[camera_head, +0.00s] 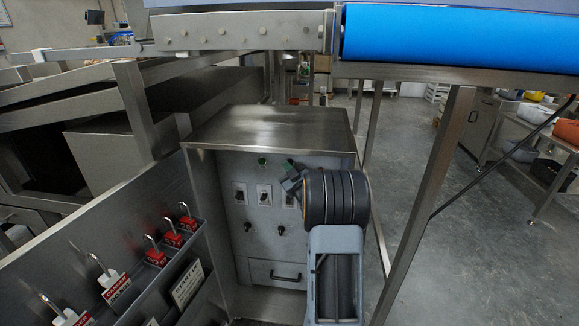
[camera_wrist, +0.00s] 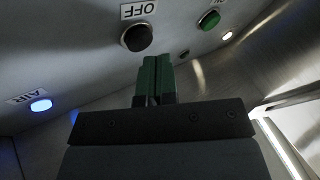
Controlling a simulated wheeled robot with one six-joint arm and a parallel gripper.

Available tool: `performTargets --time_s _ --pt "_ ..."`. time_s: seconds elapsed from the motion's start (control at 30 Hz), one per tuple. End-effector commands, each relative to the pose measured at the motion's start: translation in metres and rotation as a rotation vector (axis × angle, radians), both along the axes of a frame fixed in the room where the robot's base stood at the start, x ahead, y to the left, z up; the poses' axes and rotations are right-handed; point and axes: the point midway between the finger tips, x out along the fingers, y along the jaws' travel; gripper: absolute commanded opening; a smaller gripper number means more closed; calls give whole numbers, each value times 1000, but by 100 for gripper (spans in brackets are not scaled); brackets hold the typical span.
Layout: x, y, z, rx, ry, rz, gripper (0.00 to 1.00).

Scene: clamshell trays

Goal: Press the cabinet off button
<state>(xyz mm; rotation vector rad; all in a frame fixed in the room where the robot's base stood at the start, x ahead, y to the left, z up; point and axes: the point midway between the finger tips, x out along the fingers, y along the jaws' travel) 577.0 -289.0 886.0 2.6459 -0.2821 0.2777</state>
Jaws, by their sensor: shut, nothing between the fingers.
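The steel cabinet (camera_head: 265,125) stands in the middle of the head view, with switches and a green button (camera_head: 262,162) on its front panel. In the wrist view, the off button (camera_wrist: 137,37) is a round dark knob beside an OFF label (camera_wrist: 139,9). The green button also shows in the wrist view (camera_wrist: 209,19), to the right of the off button. My gripper (camera_wrist: 157,60) is shut and empty, its green fingertips just below and right of the off button in the picture. I cannot tell whether they touch the panel. In the head view my gripper (camera_head: 290,179) is at the panel's upper right, and the off button cannot be made out.
A lit blue AIR light (camera_wrist: 40,105) is at the left of the wrist view. Red padlocks (camera_head: 173,238) hang on a steel rack left of the cabinet. A conveyor with a blue belt (camera_head: 460,40) runs above right, its steel leg (camera_head: 430,190) beside my arm. Open floor lies at right.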

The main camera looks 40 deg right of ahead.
Motion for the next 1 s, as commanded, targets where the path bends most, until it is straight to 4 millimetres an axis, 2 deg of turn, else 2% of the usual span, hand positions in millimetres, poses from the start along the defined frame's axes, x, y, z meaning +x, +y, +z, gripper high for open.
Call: performTargets --time_s 0.47,1.0 --pt "-5 5 -1 0 0 1 0" --pt "-37 36 -1 0 0 1 0"
